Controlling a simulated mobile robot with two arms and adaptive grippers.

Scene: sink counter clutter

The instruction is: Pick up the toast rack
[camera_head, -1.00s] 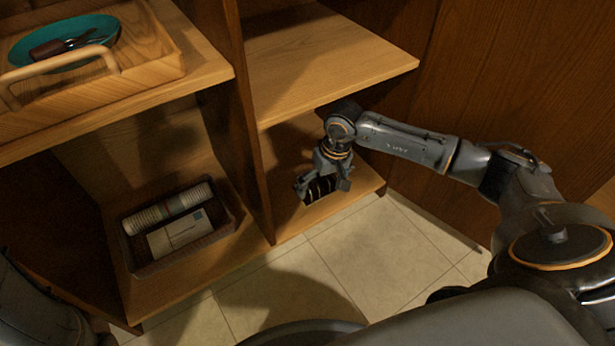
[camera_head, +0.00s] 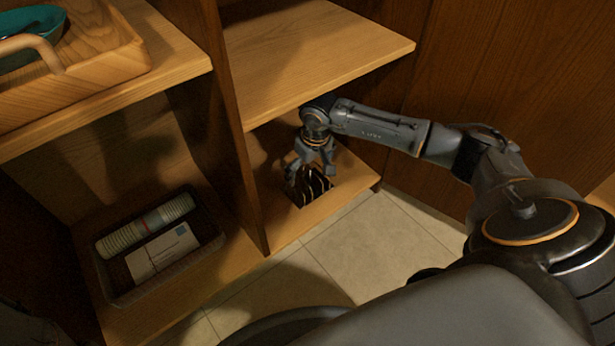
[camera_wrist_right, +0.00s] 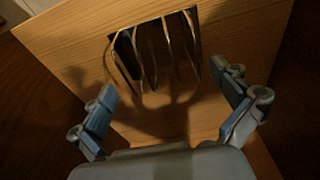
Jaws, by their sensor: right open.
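The toast rack (camera_head: 312,188) is a small dark base with several thin curved metal hoops. It stands on the lower right shelf of the cabinet, near the front edge. My right gripper (camera_head: 309,166) is above and slightly behind it, pointing down, and partly covers it in the head view. In the right wrist view the toast rack (camera_wrist_right: 153,55) is ahead of the open right gripper (camera_wrist_right: 172,108), beyond the fingertips, with nothing between the fingers. My left gripper does not show.
The shelf board above (camera_head: 310,55) overhangs close to my right wrist. An upright divider (camera_head: 232,130) stands left of the rack. A dark basket (camera_head: 205,243) with a ribbed roll and an envelope is in the left compartment. A wooden tray (camera_head: 110,65) is on the upper left shelf.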

